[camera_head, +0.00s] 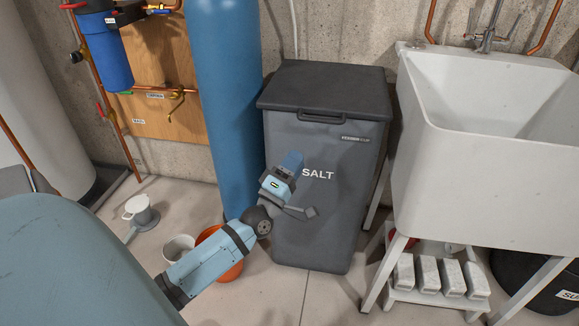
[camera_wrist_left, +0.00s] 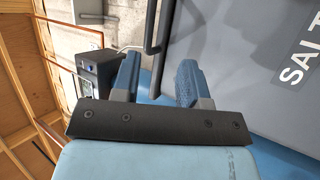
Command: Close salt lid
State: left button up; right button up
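The salt bin (camera_head: 335,220) is a tall dark grey box lettered SALT. Its darker lid (camera_head: 325,85) lies flat over the top and looks shut, with a bar handle (camera_head: 321,118) at the front edge. My left gripper (camera_head: 291,162) is in front of the bin, below the handle and left of the lettering. In the left wrist view the gripper (camera_wrist_left: 158,80) has its two blue fingers apart with nothing between them. A dark bar that looks like the handle (camera_wrist_left: 153,28) shows beyond the fingertips, apart from them. My right gripper is not in view.
A blue cylinder (camera_head: 228,90) stands close left of the bin. A white sink (camera_head: 490,150) stands close on the right. An orange bucket (camera_head: 232,272) and a white bucket (camera_head: 177,248) are on the floor near my left arm.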

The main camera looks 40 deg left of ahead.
pick_arm(q)
jog(key=shift+v, duration=1.25)
